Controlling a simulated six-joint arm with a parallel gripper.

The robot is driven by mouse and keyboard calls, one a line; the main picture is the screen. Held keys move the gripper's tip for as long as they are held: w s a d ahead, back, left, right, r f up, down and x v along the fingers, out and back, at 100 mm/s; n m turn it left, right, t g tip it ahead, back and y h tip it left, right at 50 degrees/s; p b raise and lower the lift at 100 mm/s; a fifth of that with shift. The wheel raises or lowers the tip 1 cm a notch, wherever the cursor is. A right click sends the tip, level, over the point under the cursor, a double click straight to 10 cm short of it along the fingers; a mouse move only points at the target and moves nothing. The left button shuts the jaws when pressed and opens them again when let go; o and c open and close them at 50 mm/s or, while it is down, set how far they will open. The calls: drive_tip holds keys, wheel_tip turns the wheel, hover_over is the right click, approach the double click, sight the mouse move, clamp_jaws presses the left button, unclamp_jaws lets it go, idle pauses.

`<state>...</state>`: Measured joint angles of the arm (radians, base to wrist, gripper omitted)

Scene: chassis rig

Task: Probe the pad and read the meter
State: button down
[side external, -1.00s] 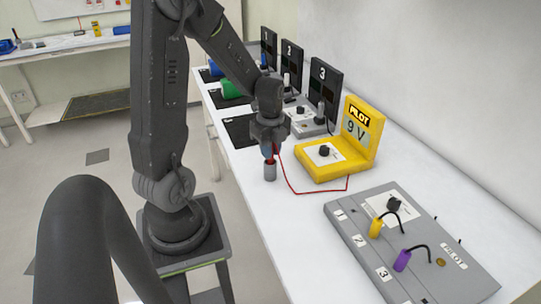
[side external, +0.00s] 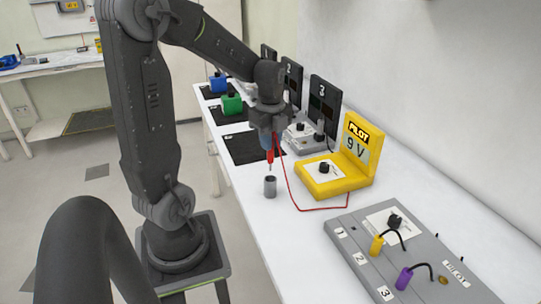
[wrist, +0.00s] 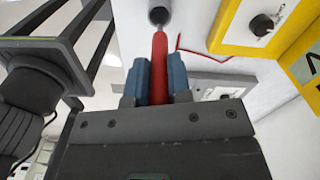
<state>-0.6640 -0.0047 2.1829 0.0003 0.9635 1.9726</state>
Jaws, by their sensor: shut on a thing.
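My gripper (side external: 267,141) is shut on a red probe (side external: 270,156), whose metal tip points down. In the wrist view the red probe (wrist: 159,65) sits between the two blue fingertips (wrist: 158,80). The probe is just above a small grey cylindrical holder (side external: 270,187) on the bench. A red lead runs from the probe to the yellow meter (side external: 335,183), which is marked PILOT and reads "9 V". A grey panel (side external: 425,262) at the front right is labelled 1, 2, 3 and PILOT. It carries a yellow plug (side external: 377,245), a purple plug (side external: 403,279) and a round brass-coloured pad (side external: 443,280).
Black numbered stands (side external: 323,104) line the back of the white bench. Green (side external: 231,104) and blue (side external: 217,82) objects sit on black mats at the far left. The red lead (side external: 310,209) lies across the bench between meter and panel.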

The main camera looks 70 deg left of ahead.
drive_tip(key=w+d+r+m, duration=0.2)
drive_tip(key=w+d, duration=0.5)
drive_tip(key=w, duration=0.2)
drive_tip(key=w+d+r+m, duration=0.2)
drive_tip(key=w+d, duration=0.5)
drive_tip(key=w, duration=0.2)
drive_tip(key=w+d+f+m, duration=0.2)
drive_tip(key=d+m, duration=0.1)
drive_tip(key=d, duration=1.1)
drive_tip(key=w+d+f+m, duration=0.1)
drive_tip(key=w+d+m, duration=0.15)
drive_tip(key=d, duration=1.15)
drive_tip(key=shift+n, duration=0.25)
drive_tip(key=shift+w+f, duration=0.2)
drive_tip(key=shift+f, duration=2.6)
drive_tip(key=shift+f, duration=0.6)
drive_tip(key=shift+r, duration=0.1)
wheel_tip(320, 180, up, 7)
